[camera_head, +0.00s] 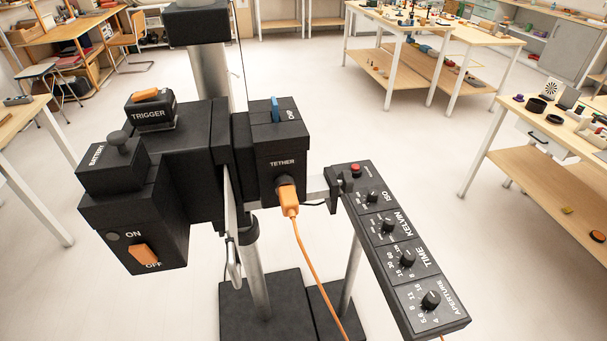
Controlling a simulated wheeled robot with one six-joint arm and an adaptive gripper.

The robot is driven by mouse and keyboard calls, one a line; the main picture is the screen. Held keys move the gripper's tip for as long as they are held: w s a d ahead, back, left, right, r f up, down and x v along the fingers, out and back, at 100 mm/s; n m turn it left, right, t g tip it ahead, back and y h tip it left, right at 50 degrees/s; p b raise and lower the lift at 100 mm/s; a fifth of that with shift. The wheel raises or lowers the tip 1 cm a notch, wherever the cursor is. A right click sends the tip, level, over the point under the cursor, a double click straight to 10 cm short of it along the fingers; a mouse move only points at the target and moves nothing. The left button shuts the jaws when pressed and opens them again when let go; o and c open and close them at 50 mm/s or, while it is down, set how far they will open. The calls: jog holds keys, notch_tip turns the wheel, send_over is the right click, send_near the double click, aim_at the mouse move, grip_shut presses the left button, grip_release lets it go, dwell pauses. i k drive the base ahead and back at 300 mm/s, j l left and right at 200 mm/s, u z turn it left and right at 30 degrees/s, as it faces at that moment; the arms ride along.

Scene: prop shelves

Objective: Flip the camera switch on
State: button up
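A black camera prop (205,150) stands on a metal post in the middle of the view. On the front of its lower left box (170,218) is an orange switch (144,254). The switch lies below the word ON and right by the word OFF, partly over its letters. It appears to be tilted toward OFF. A small round grey spot (113,237) sits beside ON. My gripper is not in view.
Beside the switch box are a battery block with a knob (121,142), a TRIGGER block (150,112) and a TETHER box with an orange plug (288,195) and cable. A dial panel (400,255) extends right. Tables stand around; floor at lower left is clear.

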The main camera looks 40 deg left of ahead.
aim_at(142, 253)
jog(key=u, duration=1.5)
